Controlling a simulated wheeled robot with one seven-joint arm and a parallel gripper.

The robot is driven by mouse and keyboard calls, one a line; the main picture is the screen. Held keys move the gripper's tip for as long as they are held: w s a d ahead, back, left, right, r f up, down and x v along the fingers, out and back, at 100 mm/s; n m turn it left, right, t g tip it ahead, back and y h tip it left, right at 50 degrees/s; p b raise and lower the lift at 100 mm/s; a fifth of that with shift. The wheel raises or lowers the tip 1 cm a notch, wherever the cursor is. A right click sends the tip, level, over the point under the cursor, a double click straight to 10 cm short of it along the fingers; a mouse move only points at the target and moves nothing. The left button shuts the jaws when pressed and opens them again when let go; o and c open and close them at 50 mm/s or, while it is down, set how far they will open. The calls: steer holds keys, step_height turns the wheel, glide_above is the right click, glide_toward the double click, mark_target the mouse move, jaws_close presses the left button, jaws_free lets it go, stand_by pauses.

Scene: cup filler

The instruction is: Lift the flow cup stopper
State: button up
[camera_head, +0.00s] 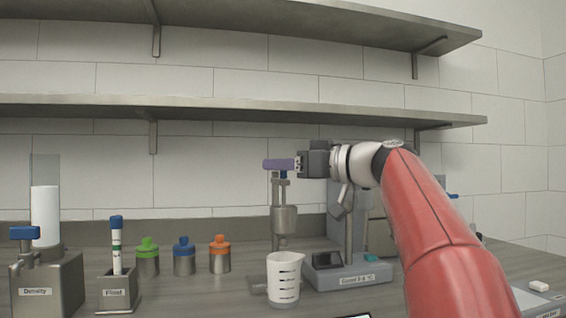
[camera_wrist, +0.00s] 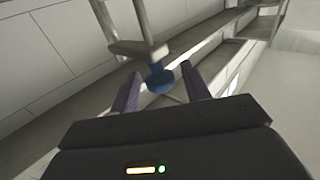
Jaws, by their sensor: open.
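The metal flow cup (camera_head: 284,218) hangs on the stand above the bench. The stopper shows as a blue knob (camera_wrist: 160,78) on a thin metal rod in the wrist view. My gripper (camera_head: 277,165) is above the cup in the head view, with its purple fingers level. In the wrist view my gripper (camera_wrist: 160,71) is open, with one finger on each side of the blue knob. Gaps show between the knob and both fingers. In the head view the fingers hide much of the knob.
A white measuring beaker (camera_head: 284,282) stands below and in front of the cup. The stand base (camera_head: 350,274) with a dark display is to its right. Green, blue and orange-capped bottles (camera_head: 184,258) stand left. A lower shelf (camera_head: 230,108) runs above the gripper.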

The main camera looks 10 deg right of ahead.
steer(key=shift+w+a, duration=0.1)
steer(key=shift+a, duration=0.05)
jaws_close()
steer(key=shift+r+p, duration=1)
steer(key=shift+r, duration=0.45)
steer(key=shift+f, duration=0.1)
jaws_free()
